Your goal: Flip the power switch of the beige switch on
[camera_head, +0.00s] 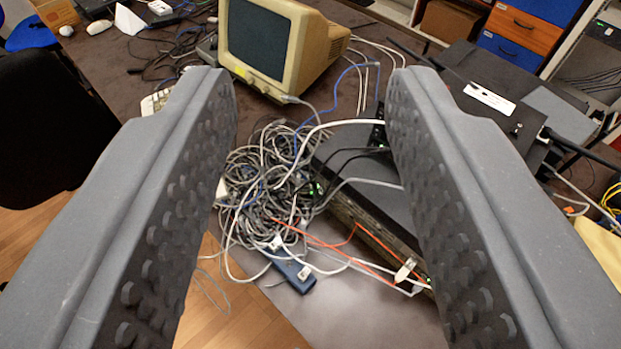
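My gripper (312,85) is open and empty. Its two grey, studded fingers fill the left and right of the view, with the table between them. A black flat box (355,165) lies on a stack right of centre, with white, black and orange cables at it. A brownish-beige unit (345,212) shows as a narrow edge under it; I cannot tell if this is the beige switch. A pale yellow-beige surface (602,250) shows at the right edge, mostly hidden by the right finger. No power switch can be made out.
A beige CRT monitor (315,50) stands at the back. A tangle of grey cables (265,170) and a blue adapter (293,275) lie left of the stack. Dark devices (475,75) and drawers (525,30) are at the back right. A black chair (45,130) is left.

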